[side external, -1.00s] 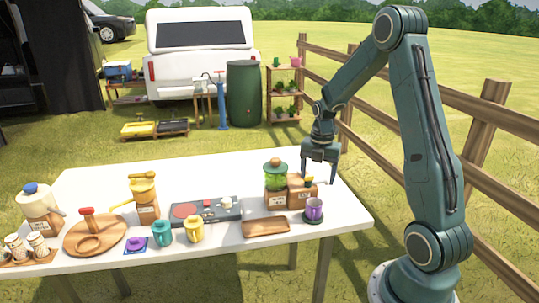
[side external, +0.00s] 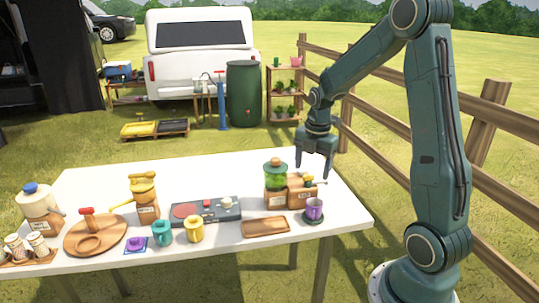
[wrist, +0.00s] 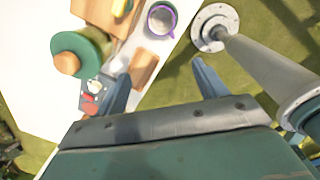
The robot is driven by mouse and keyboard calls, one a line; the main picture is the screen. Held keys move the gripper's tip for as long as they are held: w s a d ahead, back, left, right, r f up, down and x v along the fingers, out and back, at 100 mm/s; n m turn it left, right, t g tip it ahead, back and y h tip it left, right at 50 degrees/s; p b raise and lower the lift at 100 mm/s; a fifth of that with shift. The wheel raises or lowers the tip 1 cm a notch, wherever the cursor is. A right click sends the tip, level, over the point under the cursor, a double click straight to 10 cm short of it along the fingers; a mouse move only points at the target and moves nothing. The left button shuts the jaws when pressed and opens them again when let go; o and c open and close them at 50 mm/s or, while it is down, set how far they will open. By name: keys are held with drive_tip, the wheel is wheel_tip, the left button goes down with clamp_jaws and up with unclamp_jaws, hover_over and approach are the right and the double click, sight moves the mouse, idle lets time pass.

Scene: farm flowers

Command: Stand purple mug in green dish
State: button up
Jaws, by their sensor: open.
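The purple mug (side external: 314,209) stands upright, as far as I can tell, on the small dark green dish (side external: 306,220) near the table's right front edge. The mug's purple rim also shows at the top of the wrist view (wrist: 176,17). The mug hides most of the dish. My gripper (side external: 314,175) is open and empty, above and behind the mug, over the right part of the table by a wooden box. In the wrist view its two fingers are spread apart (wrist: 161,82), with nothing between them.
The wooden box (side external: 303,194) and a green jar (side external: 275,187) stand close to the mug. A wooden board (side external: 266,227) lies to its left. Teal (side external: 162,234) and yellow (side external: 194,229) mugs stand further left. The table's back is clear.

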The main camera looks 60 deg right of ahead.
drive_tip(key=s+a+r+m+t, duration=0.2)
drive_tip(key=s+a+r+m, duration=0.5)
drive_tip(key=a, duration=0.3)
drive_tip(key=s+a+r+m+t, duration=0.2)
drive_tip(key=s+a+r+m, duration=0.5)
drive_tip(key=a+m, duration=0.3)
drive_tip(key=shift+s+a+t, duration=0.4)
drive_tip(key=shift+s+a, duration=0.15)
drive_tip(key=shift+a, duration=0.25)
